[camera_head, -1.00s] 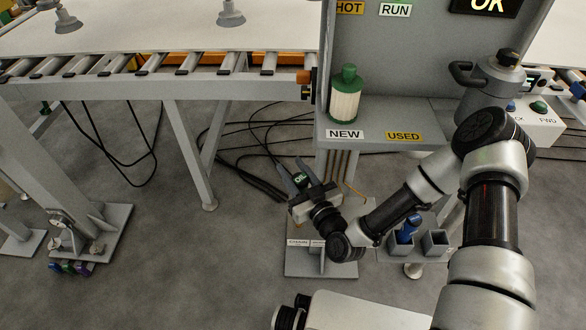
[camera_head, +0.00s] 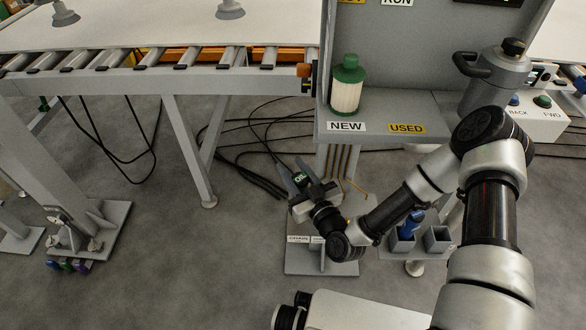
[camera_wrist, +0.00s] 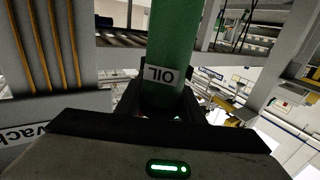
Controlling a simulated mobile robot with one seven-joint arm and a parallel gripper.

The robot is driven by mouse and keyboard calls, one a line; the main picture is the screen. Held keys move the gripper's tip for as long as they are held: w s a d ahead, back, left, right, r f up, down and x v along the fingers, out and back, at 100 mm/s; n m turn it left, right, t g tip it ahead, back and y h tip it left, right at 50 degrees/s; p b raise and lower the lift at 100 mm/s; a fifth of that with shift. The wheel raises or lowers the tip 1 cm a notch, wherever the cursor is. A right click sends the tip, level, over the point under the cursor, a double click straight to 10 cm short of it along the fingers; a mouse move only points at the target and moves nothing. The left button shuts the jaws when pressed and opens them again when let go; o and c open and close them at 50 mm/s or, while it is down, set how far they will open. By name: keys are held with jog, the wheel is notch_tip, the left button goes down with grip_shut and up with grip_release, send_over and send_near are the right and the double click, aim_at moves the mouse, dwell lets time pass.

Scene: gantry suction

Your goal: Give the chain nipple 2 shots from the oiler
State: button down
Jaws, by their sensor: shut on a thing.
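My gripper (camera_head: 302,184) is shut on the oiler (camera_head: 301,178), a green cylinder with a white OIL label. The oiler also fills the top middle of the wrist view (camera_wrist: 172,45), its label upside down between my gripper's dark fingers (camera_wrist: 160,100). In the head view it is held low, left of the grey post under the shelf. Small white labels (camera_head: 299,239) sit on the post's lower part, just below my gripper; they are too small to read surely. I cannot make out the chain nipple itself; my gripper and wrist cover part of that area.
Thin brass-coloured lines (camera_head: 347,165) run down beside the post, and show at the wrist view's left (camera_wrist: 60,45). The shelf above carries a green-capped filter (camera_head: 347,88) and a grey can (camera_head: 494,75). A two-cup holder (camera_head: 437,239) stands right. Black cables lie on the floor behind.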

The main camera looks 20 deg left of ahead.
jog(key=shift+f, duration=0.15)
jog(key=shift+r, duration=0.65)
jog(key=shift+f+b, duration=0.5)
jog(key=shift+f, duration=0.25)
dwell(0.4)
jog(key=shift+r, duration=0.2)
jog(key=shift+r+p, duration=0.45)
jog(key=shift+r, duration=0.1)
